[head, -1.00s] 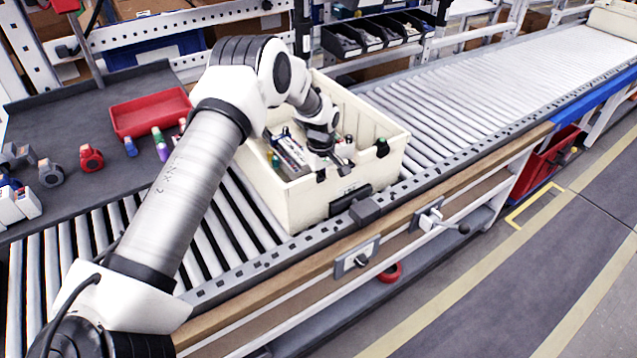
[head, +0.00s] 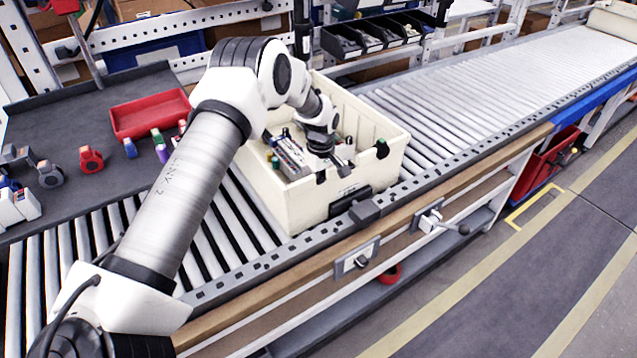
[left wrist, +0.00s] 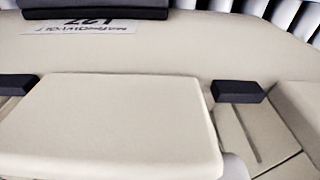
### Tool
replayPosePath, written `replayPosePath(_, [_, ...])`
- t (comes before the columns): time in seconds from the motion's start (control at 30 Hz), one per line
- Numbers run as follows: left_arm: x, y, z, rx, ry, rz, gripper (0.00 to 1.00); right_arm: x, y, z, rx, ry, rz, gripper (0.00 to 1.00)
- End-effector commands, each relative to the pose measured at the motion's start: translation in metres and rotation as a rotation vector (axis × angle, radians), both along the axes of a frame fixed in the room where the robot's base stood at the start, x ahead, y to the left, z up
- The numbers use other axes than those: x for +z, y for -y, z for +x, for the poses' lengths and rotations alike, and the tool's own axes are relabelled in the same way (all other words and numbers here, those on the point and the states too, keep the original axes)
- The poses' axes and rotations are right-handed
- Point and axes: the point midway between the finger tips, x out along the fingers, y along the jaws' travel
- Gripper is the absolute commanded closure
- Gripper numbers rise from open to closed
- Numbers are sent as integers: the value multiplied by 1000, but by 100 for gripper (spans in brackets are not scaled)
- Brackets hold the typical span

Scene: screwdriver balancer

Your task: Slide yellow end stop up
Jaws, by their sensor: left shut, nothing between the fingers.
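No yellow end stop can be made out in either view. A dark block (head: 365,212) sits on the near conveyor rail beside the cream bin (head: 290,208). My left gripper (head: 343,163) is over the open bin, near its front wall, and is shut with nothing held. The arm partly hides the bin's contents. The left wrist view shows the cream bin wall (left wrist: 160,50) close up, with a label and two dark blocks on it. The fingertips cannot be told apart there. My right gripper is not in view.
A long roller conveyor (head: 480,85) runs to the upper right, empty beyond the bin. A dark side table (head: 60,110) at the left holds a red tray (head: 150,113) and several small parts.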

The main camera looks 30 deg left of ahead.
Motion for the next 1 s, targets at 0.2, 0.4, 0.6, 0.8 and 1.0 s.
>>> replayPosePath(0.2, [-1,-5,3,1,1,1,100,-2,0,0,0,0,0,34])
replayPosePath(0.4, [-1,-13,6,1,1,1,100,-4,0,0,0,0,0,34])
replayPosePath(0.6, [0,-21,9,1,2,0,100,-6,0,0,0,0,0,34])
replayPosePath(0.8, [0,-22,9,0,1,1,100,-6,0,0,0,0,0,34])
replayPosePath(1.0, [0,-21,9,0,1,0,100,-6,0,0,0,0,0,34])
